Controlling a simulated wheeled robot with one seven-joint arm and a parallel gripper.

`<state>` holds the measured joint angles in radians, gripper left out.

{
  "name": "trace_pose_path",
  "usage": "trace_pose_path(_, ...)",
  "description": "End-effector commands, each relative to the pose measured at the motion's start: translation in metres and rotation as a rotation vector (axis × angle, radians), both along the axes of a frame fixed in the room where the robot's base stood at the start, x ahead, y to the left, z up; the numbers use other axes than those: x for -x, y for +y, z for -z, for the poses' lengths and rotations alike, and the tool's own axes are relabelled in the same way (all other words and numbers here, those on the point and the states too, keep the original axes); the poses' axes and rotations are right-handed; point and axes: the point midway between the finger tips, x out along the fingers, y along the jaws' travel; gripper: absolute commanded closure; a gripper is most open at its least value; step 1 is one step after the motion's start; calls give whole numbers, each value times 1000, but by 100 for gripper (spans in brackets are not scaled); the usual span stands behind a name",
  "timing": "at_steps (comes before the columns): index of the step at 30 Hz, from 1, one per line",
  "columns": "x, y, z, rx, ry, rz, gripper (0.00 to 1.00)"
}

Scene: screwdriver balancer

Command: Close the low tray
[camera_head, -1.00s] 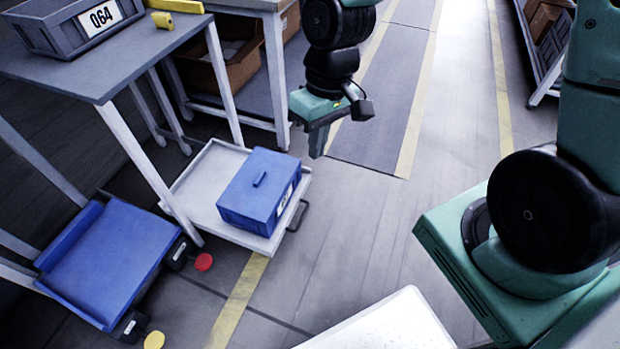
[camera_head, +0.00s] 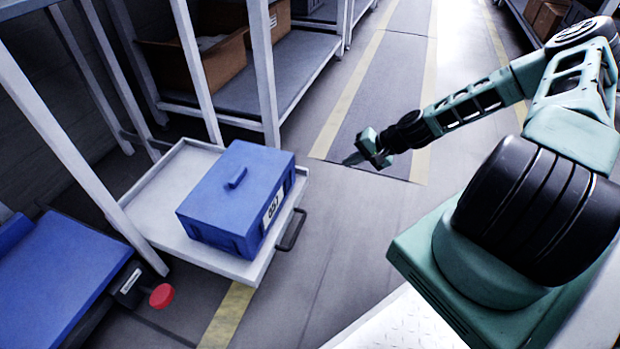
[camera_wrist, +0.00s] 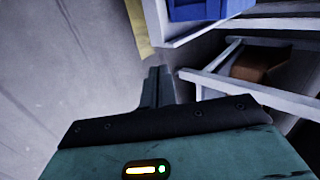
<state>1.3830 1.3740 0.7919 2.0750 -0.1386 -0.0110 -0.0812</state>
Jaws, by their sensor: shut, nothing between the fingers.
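The low tray (camera_head: 158,205) is a pale grey pull-out tray near the floor, standing out from under the table frame. It has a dark handle (camera_head: 291,231) on its front edge. A blue lidded box (camera_head: 235,195) with a white label sits on it. My gripper (camera_head: 348,161) is right of the tray and apart from it, shut and empty. In the wrist view the shut fingers (camera_wrist: 158,80) point toward the tray's pale edge (camera_wrist: 205,33), with part of the blue box (camera_wrist: 196,9) above it.
A blue platform (camera_head: 50,275) with a red knob (camera_head: 162,296) stands at the lower left. White table legs (camera_head: 85,145) rise beside the tray. A shelf with a cardboard box (camera_head: 200,62) is behind. The floor right of the tray is clear.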

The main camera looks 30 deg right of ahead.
Motion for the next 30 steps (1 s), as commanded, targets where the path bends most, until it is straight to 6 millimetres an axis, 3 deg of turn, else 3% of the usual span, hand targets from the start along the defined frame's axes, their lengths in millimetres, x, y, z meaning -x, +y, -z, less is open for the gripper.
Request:
trace_pose_path(1, 1, -7, 13, -11, -9, 32, 100)
trace_pose_path(7, -4, -12, 23, -18, -20, 65, 100)
trace_pose_path(22, -59, 30, 89, -17, -20, 59, 100)
trace_pose_path(30, -86, 48, 87, -15, -20, 60, 100)
